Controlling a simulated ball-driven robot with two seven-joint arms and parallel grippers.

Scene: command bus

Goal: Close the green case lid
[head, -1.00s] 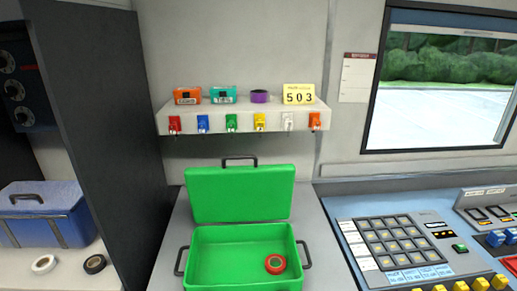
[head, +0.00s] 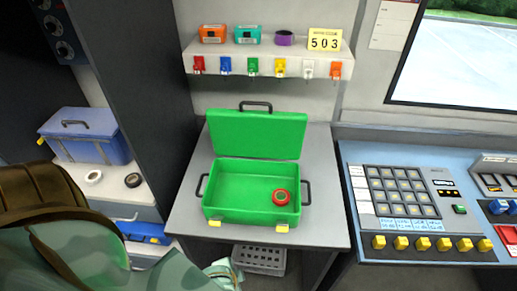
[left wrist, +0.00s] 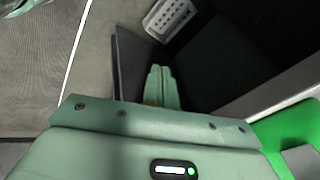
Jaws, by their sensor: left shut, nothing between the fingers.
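The green case (head: 232,200) stands open on a grey table. Its lid (head: 258,135) is raised at the back, with a dark handle on its upper edge. A red tape roll (head: 281,197) lies inside at the right. My left gripper (head: 226,270) is low in the head view, in front of the table's front edge and apart from the case. In the left wrist view its fingers (left wrist: 161,84) are together and empty. A bright green part, likely the case (left wrist: 280,140), shows at the lower right there. My right gripper is not in view.
A shelf (head: 262,55) with small boxes and hanging tags is behind the lid. A dark partition (head: 140,90) stands left of the table, and a button console (head: 430,205) to the right. A grey crate (head: 260,258) sits below the table.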

